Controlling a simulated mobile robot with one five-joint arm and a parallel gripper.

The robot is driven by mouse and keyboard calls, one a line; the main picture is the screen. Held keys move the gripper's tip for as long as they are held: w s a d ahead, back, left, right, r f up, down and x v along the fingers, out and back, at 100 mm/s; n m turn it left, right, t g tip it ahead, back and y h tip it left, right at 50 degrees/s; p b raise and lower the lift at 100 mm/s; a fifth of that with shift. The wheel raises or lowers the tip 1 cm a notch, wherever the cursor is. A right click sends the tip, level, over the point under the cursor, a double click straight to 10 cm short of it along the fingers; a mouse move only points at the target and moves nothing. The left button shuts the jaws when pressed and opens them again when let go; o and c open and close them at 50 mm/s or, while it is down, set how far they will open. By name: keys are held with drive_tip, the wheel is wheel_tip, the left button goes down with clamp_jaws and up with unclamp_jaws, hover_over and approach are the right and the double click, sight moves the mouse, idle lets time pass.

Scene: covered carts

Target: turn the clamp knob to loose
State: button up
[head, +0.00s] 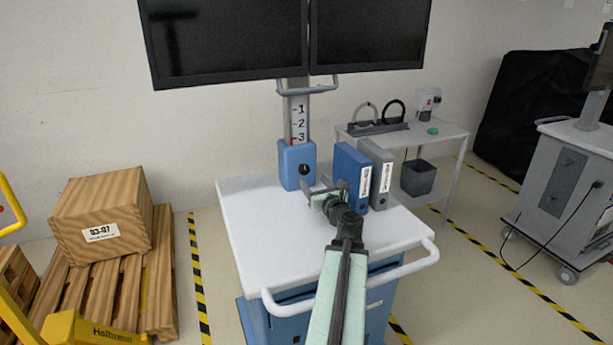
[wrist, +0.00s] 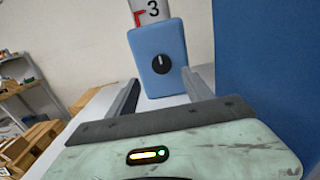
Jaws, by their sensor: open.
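The clamp knob (head: 304,169) is a small round black dial on the front of a blue clamp block (head: 288,170) on the monitor column. In the wrist view the knob (wrist: 161,63) shows a pale pointer mark standing near upright, on the blue block (wrist: 147,46). My gripper (head: 318,190) is over the white cart top, in front of the block and apart from it. In the wrist view its two grey fingers (wrist: 160,88) are spread with nothing between them, and the knob lies ahead, slightly above the gap.
Two binders, blue (head: 350,175) and grey (head: 379,172), stand close to the right of my gripper. The column (head: 298,108) carries a number scale and twin monitors (head: 230,40) above. The left part of the cart top (head: 252,215) is clear.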

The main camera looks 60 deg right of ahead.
sight(305, 171)
drive_tip(key=x, duration=0.7)
drive_tip(key=shift+w+d, duration=0.1)
drive_tip(key=shift+d, duration=0.2)
clamp_jaws()
